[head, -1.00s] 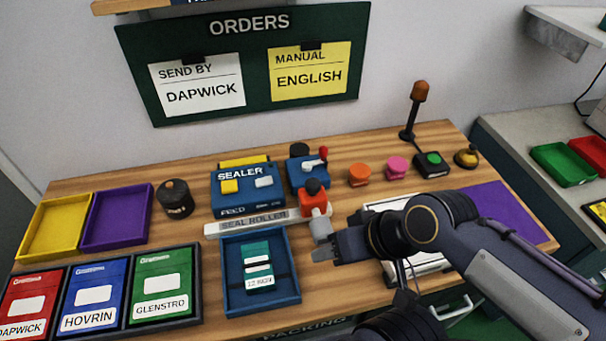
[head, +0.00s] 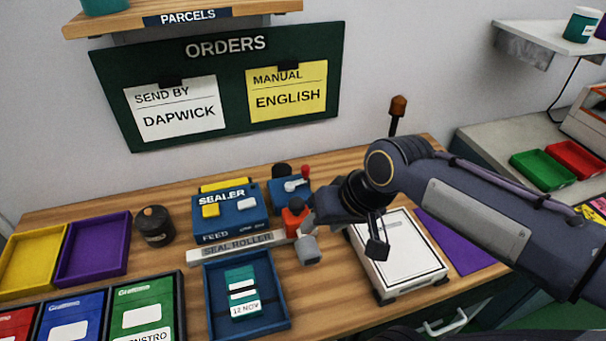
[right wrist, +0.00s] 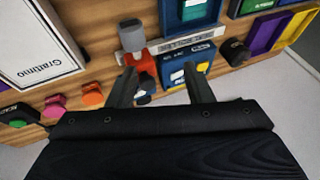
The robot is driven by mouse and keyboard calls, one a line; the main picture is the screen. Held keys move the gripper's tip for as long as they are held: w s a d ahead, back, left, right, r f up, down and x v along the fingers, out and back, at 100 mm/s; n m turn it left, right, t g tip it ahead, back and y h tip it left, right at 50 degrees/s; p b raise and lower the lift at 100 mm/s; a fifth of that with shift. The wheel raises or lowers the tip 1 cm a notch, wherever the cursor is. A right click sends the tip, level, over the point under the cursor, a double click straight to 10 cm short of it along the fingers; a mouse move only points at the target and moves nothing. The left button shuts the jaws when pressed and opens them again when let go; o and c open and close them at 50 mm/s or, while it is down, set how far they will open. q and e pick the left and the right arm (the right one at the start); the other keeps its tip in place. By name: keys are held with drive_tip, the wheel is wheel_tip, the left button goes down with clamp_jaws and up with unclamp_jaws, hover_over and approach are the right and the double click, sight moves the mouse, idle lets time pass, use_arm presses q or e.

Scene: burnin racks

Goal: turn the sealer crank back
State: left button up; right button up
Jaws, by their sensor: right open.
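The sealer (head: 232,217) is a blue box with yellow and white parts on the bench, behind the long grey seal roller (head: 236,246). At its right end is the orange-red crank (head: 294,219) with a grey handle (head: 307,250) toward the front. My right gripper (head: 345,226) is open and empty, just right of the crank and above the bench. In the right wrist view the open gripper (right wrist: 160,72) has its fingers apart, with the crank (right wrist: 138,66) near one finger and the sealer (right wrist: 190,68) near the other. My left gripper is out of view.
A blue tray (head: 212,312) with a teal packet (head: 242,292) stands in front of the seal roller. A white case (head: 405,255) lies under my right arm. A blue unit with a red-tipped lever (head: 296,184) stands behind the crank.

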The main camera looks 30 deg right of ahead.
drive_tip(key=w+d+f+m+g+h+b, duration=0.1)
drive_tip(key=w+d+m+b, duration=0.15)
drive_tip(key=w, duration=0.45)
drive_tip(key=w+d+f+m+h+b, duration=0.1)
drive_tip(key=w+d, duration=0.3)
drive_tip(key=w, duration=0.2)
drive_tip(key=m+g+h+b, duration=0.1)
drive_tip(key=m+h+b, duration=0.2)
drive_tip(key=m+h, duration=0.1)
hover_over(305, 167)
drive_tip(key=s+a, duration=0.2)
wheel_tip(305, 167, down, 6)
drive_tip(key=shift+n, duration=0.35)
drive_tip(key=x, duration=0.7)
drive_tip(key=shift+a, duration=0.1)
drive_tip(key=c, duration=1)
